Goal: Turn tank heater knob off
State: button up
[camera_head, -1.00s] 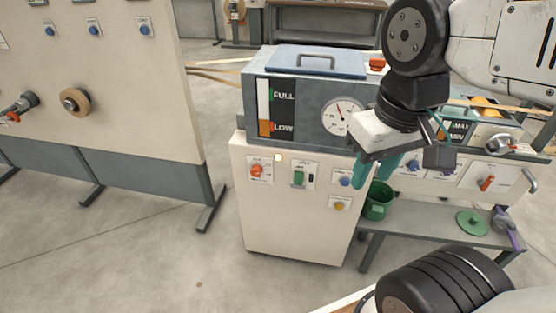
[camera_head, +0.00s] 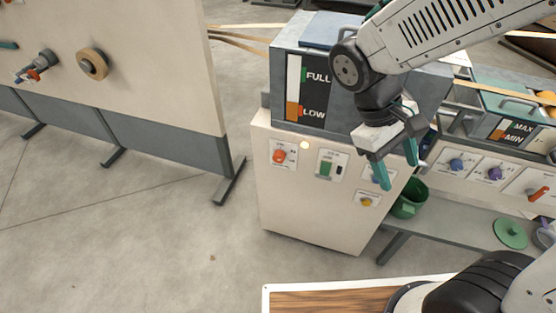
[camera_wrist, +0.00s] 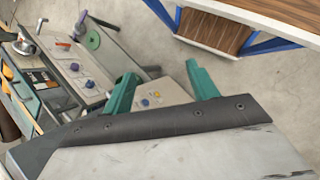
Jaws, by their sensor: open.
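A white cabinet (camera_head: 300,205) carries a grey tank with a FULL/LOW gauge (camera_head: 306,88). On its front are a red-orange knob (camera_head: 279,156) on a white plate, a lit round lamp (camera_head: 305,145), a green switch (camera_head: 325,168) and a yellow button (camera_head: 366,201). The labels are too small to read, so I cannot confirm which is the heater knob. My gripper (camera_head: 397,168) is open and empty, teal fingers down, in front of the cabinet's right side and right of the red-orange knob. The wrist view shows the open fingers (camera_wrist: 161,72), with a blue knob (camera_wrist: 145,102) and a yellow button beyond.
A green bucket (camera_head: 409,199) stands on a low shelf right of the cabinet. A neighbouring panel (camera_head: 481,167) has blue, purple and red knobs. A large panel (camera_head: 130,60) stands at left. A wood-topped surface (camera_head: 330,300) is at the bottom. The floor left of the cabinet is clear.

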jog(key=w+a+f+n+t+h, duration=0.2)
jog(key=w+a+f+n+h, duration=0.1)
jog(key=w+f+n+h, duration=0.4)
jog(key=n+t+y, duration=0.6)
jog(key=n+t, duration=1)
jog(key=t, duration=0.3)
send_near(278, 160)
jog(key=w, duration=0.2)
jog(key=x, duration=0.6)
jog(key=shift+w+d+r, duration=0.1)
jog(key=shift+d+r, duration=0.05)
jog(key=shift+d, duration=0.2)
jog(key=shift+w+d, duration=0.25)
jog(key=shift+w, duration=0.35)
jog(key=c, duration=1)
